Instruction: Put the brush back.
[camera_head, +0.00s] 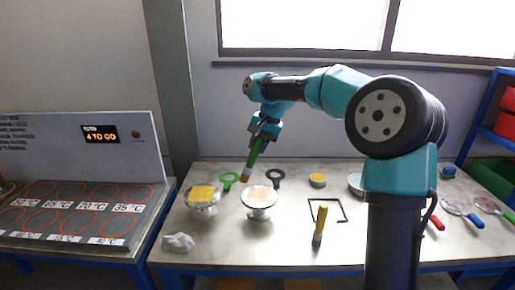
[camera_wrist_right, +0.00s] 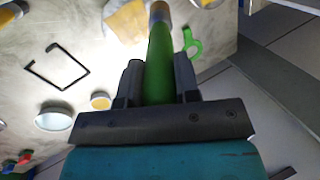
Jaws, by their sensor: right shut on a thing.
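My right gripper (camera_head: 264,130) is shut on the green handle of a brush (camera_head: 254,156). The brush hangs tilted in the air, its brownish tip down and left, over the gap between two footed vessels. The left vessel (camera_head: 201,211) has yellow contents. The right vessel (camera_head: 260,213) has pale contents. In the right wrist view, the green handle (camera_wrist_right: 158,65) lies between the two dark fingers (camera_wrist_right: 158,82). A black square outline (camera_head: 344,212) lies on the table to the right of the vessels. My left gripper is not in view.
A green ring-ended item (camera_head: 229,181) and a black one (camera_head: 275,177) lie behind the vessels. A yellow upright object (camera_head: 320,225) stands in front of the outline. A white cloth (camera_head: 178,242) lies front left. A small yellow-filled bowl (camera_head: 318,181) stands farther back.

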